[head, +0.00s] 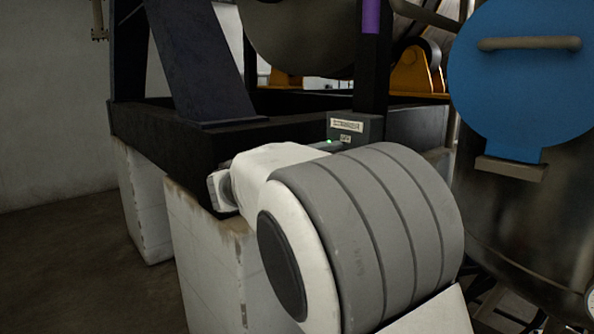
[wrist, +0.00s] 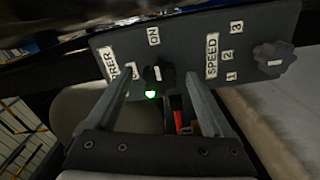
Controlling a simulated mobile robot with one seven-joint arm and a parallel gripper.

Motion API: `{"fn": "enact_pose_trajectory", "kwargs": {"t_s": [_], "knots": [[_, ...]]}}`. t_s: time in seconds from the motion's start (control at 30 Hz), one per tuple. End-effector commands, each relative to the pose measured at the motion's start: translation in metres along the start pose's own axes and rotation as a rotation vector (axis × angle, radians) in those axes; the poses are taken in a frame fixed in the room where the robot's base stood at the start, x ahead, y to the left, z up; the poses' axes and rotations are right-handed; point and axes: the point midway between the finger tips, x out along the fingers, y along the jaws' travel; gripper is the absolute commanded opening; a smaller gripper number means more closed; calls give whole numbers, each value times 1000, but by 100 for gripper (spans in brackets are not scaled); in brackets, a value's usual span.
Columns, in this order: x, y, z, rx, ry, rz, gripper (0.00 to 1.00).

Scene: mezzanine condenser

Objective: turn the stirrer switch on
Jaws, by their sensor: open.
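The stirrer switch is a dark lobed knob (wrist: 158,78) on a grey control panel (wrist: 185,55) in the wrist view. The panel's left label shows only its end letters, with "ON" above the knob and another label partly hidden by the left finger. A small white mark shows on the knob; I cannot tell its exact setting. A green light (wrist: 151,94) glows just below it. My gripper (wrist: 157,73) is open, its fingers on either side of the knob, with no clear contact visible. In the head view my arm hides the knob; a labelled grey box (head: 365,128) shows behind it.
A second dark knob (wrist: 273,58), labelled "SPEED" with 1, 2 and 3, sits to the right on the panel. A red item (wrist: 177,114) shows below, between the fingers. A black frame (head: 160,140) and a blue round cover (head: 525,85) stand close to my arm.

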Motion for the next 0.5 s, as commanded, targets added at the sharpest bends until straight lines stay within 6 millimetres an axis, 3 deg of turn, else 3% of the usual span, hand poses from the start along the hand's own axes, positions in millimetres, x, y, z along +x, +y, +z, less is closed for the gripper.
{"fn": "enact_pose_trajectory", "kwargs": {"t_s": [0.5], "knots": [[-120,2,-1,-2,5,-2,86]]}}
